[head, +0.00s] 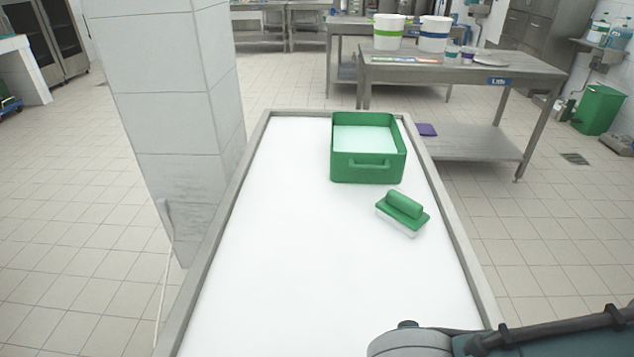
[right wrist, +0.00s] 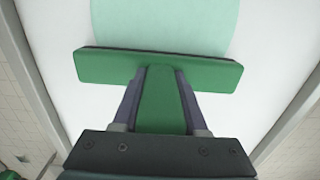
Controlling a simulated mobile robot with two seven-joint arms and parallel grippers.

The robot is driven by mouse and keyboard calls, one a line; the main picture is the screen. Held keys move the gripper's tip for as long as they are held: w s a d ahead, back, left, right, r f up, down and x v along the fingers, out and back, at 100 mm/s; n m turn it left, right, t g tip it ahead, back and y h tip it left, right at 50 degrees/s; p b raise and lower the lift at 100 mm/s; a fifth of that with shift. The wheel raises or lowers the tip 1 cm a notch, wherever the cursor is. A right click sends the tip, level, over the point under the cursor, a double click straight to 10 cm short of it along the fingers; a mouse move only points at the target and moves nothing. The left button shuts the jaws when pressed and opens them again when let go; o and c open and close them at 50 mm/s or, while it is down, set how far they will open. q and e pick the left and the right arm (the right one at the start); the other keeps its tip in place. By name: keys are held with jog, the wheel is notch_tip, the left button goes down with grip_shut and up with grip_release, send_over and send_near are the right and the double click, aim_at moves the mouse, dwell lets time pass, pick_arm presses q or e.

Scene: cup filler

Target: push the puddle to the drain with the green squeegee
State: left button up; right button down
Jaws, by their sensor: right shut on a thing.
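My right gripper (right wrist: 159,98) is shut on the handle of the green squeegee (right wrist: 110,67) in the right wrist view. The squeegee's wide green head with a dark edge lies across the view, beyond the fingers. A pale green puddle (right wrist: 165,25) on the white surface shows just past that edge. I cannot tell whether the edge touches the surface. The puddle, the squeegee and the right gripper do not show in the head view; only part of my right arm does, at bottom right. The drain is not clearly seen. My left gripper is not in view.
A raised rim (head: 450,215) borders the white tabletop (head: 300,250). A green bin (head: 367,171) and a green-handled brush (head: 404,208) stand on it. A tiled pillar (head: 180,110) is close on the left. The front of the tabletop is clear.

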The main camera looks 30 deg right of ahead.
jog(key=shift+s+a+f+p, duration=0.1)
jog(key=shift+s+a+p, duration=0.25)
jog(key=shift+s, duration=0.3)
jog(key=shift+s+a+p, duration=0.25)
jog(key=shift+s+a, duration=0.2)
jog(key=shift+s, duration=0.15)
jog(key=shift+s+a, duration=0.15)
jog(key=shift+s, duration=0.15)
jog(key=shift+s+a+p, duration=0.35)
jog(key=shift+s+p, duration=0.05)
jog(key=shift+s, duration=0.2)
jog(key=shift+s+a+p, duration=0.35)
jog(key=shift+s+p, duration=0.05)
jog(key=shift+s, duration=0.15)
jog(key=shift+s+a+p, duration=0.2)
jog(key=shift+s+a, duration=0.1)
jog(key=shift+s, duration=0.2)
jog(key=shift+s+a+p, duration=0.15)
jog(key=shift+s+a, duration=0.15)
jog(key=shift+s, duration=0.2)
jog(key=shift+s+a, duration=0.25)
jog(key=shift+s, duration=0.25)
jog(key=shift+s+a, duration=0.2)
jog(key=shift+s, duration=0.25)
jog(key=shift+s+a+p, duration=0.25)
jog(key=shift+s+a, duration=0.1)
jog(key=shift+s, duration=0.2)
jog(key=shift+s+a+p, duration=0.25)
jog(key=shift+s+a, duration=0.1)
jog(key=shift+s, duration=0.2)
